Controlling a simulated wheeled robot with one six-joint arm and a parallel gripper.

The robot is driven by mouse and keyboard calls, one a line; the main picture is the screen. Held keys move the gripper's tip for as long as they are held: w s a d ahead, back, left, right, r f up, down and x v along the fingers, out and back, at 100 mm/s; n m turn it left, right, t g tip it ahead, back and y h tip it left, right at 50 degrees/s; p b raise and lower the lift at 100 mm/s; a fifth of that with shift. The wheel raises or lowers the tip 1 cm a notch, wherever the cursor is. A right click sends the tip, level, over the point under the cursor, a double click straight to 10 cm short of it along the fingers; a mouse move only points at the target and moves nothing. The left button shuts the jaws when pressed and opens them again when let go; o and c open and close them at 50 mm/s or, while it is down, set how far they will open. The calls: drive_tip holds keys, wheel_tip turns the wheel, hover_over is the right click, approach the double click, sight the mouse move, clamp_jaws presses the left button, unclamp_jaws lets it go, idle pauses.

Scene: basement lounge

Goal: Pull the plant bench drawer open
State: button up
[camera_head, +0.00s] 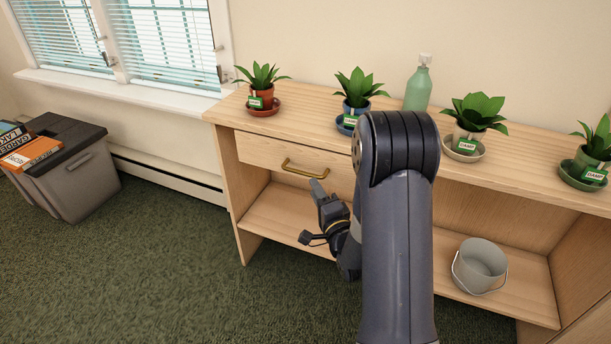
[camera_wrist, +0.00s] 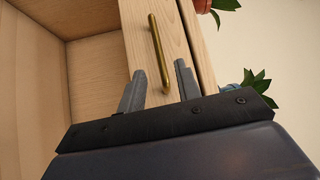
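The plant bench (camera_head: 245,195) is light wood and stands against the wall. Its drawer (camera_head: 255,152) appears shut, with its front flush under the top at the left. A brass bar handle (camera_head: 303,168) is on the drawer front. In the wrist view the drawer front (camera_wrist: 183,60) runs up the picture and the handle (camera_wrist: 155,45) ends between the fingertips. My gripper (camera_wrist: 158,78) is open, with one finger on each side of the handle's near end and a gap to both. In the head view my gripper (camera_head: 322,190) is just below and right of the handle; my arm hides the drawer's right part.
Several potted plants in saucers, including one in an orange pot (camera_head: 262,97), and a green bottle (camera_head: 418,88) stand on the bench top. A grey bucket (camera_head: 480,265) is on the lower shelf. A grey bin (camera_head: 75,165) stands at left. The carpet before the bench's left end is clear.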

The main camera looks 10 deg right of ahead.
sight(306, 174)
drive_tip(key=x, duration=0.7)
drive_tip(key=shift+w, duration=0.15)
clamp_jaws()
drive_tip(key=shift+f, duration=0.1)
idle(0.3)
